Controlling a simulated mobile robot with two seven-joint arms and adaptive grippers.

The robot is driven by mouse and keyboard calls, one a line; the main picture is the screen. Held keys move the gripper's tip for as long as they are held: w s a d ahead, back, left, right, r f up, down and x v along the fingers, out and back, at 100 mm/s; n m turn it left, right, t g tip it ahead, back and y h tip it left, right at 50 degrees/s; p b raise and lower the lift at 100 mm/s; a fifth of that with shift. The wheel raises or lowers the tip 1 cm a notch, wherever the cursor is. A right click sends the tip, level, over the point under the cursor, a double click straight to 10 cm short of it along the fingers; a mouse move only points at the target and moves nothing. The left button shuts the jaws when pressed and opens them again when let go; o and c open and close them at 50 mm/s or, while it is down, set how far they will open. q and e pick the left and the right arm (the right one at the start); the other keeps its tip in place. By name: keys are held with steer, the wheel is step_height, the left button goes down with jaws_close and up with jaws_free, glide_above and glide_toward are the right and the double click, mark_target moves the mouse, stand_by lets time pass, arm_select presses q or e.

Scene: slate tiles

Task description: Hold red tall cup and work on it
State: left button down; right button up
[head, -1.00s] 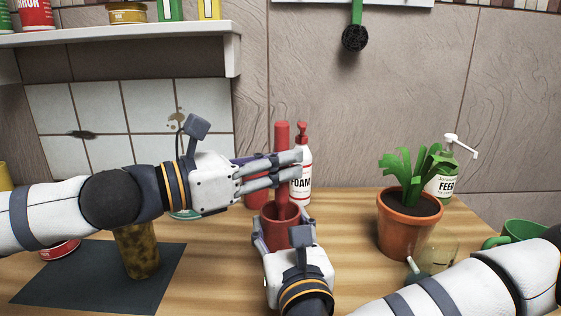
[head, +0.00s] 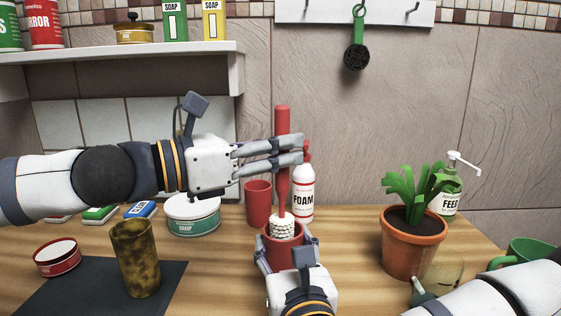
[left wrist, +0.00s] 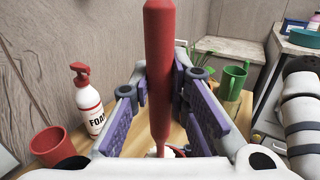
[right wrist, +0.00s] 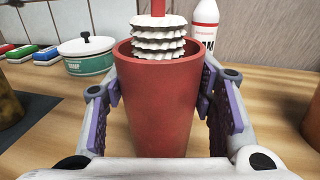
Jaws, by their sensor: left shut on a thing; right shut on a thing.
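The red tall cup (head: 283,250) stands upright at the table's centre. My right gripper (head: 287,257) is shut around its sides; the cup also shows between the fingers in the right wrist view (right wrist: 160,105). My left gripper (head: 288,149) is shut on the red handle of a brush (head: 283,122), directly above the cup. The brush is upright. Its white ridged head (right wrist: 158,42) shows partly above the cup's rim, with its lower end inside the cup and hidden. The handle fills the middle of the left wrist view (left wrist: 159,70).
A smaller red cup (head: 258,203) and a FOAM pump bottle (head: 303,192) stand close behind. A potted plant (head: 413,240) is at right. A mottled brown cup (head: 135,262) stands on a dark mat (head: 75,290) at left. A green-white tub (head: 193,214) is behind it.

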mark_target(279, 182)
arm_select(q)
steer(key=shift+f, duration=2.5)
steer(key=shift+s, duration=0.1)
steer(key=shift+s+d, duration=0.2)
steer(key=shift+s+a, duration=0.1)
steer(key=shift+s, duration=0.2)
steer(key=shift+r, duration=2.55)
steer(key=shift+f, duration=2.55)
